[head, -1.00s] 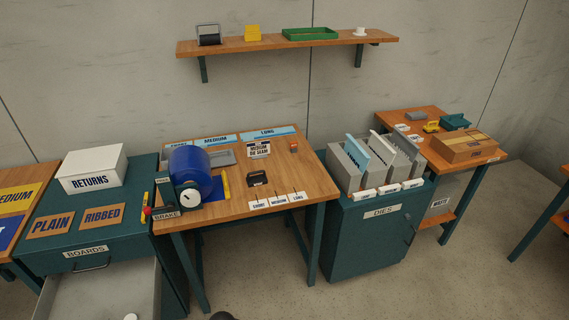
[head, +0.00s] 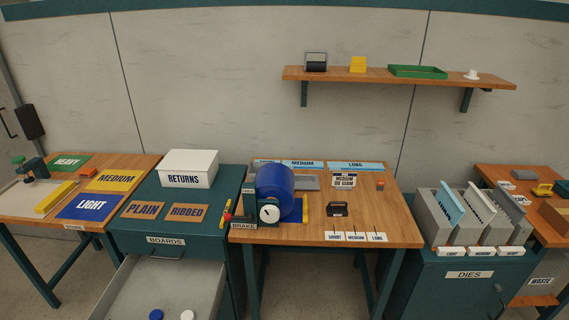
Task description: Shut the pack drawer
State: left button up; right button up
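An open drawer (head: 150,290) sticks out from the front of the teal cabinet (head: 222,215) labelled BOARDS. A blue-topped round thing (head: 156,315) and a white-topped one (head: 187,315) show at the bottom edge, in or in front of the drawer. I see no label reading pack. Neither of my grippers is in view.
A white RETURNS box (head: 188,169) stands on the cabinet. The table (head: 400,228) to its right carries a blue cylinder (head: 275,191) with a gauge. Another table (head: 20,207) stands left. The DIES cabinet (head: 460,285) is at right. Grey floor shows between them.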

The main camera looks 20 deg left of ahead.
aim_at(142, 284)
jog(key=u, duration=2.05)
